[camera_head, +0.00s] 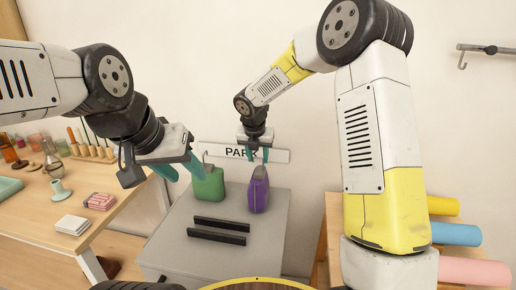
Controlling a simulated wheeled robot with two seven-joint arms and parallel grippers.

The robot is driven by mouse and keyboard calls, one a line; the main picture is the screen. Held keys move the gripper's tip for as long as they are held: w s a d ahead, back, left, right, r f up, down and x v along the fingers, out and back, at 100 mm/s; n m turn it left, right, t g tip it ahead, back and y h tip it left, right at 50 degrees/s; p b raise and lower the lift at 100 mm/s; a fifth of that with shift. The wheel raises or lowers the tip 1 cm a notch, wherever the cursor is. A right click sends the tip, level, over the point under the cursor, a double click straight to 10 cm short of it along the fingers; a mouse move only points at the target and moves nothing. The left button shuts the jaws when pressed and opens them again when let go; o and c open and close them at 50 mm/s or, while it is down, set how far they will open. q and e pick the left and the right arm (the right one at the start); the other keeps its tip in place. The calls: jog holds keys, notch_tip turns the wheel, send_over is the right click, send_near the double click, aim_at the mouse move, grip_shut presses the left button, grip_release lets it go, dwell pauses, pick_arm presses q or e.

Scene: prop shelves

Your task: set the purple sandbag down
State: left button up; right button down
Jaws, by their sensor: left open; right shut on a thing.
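The purple sandbag (259,194) is upright over the right part of the grey cabinet top (268,225). My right gripper (258,156) is above it, pointing down, and is shut on its top. I cannot tell whether the bag's base touches the cabinet top. A green sandbag (209,187) with a hook-shaped handle stands to the left of the purple one, apart from it. My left gripper (182,173) is open and empty, just left of the green bag, with its teal fingers near that bag's upper edge.
Two dark bars (218,231) lie across the cabinet top in front of the bags. A sign (275,155) reading "PARK" is on the wall behind. A wooden table (35,215) with small items stands left; coloured rolls (455,234) lie on a wooden stand at right.

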jog(key=shift+w, duration=0.1)
jog(key=c, duration=0.9)
grip_release()
jog(key=shift+f, duration=0.1)
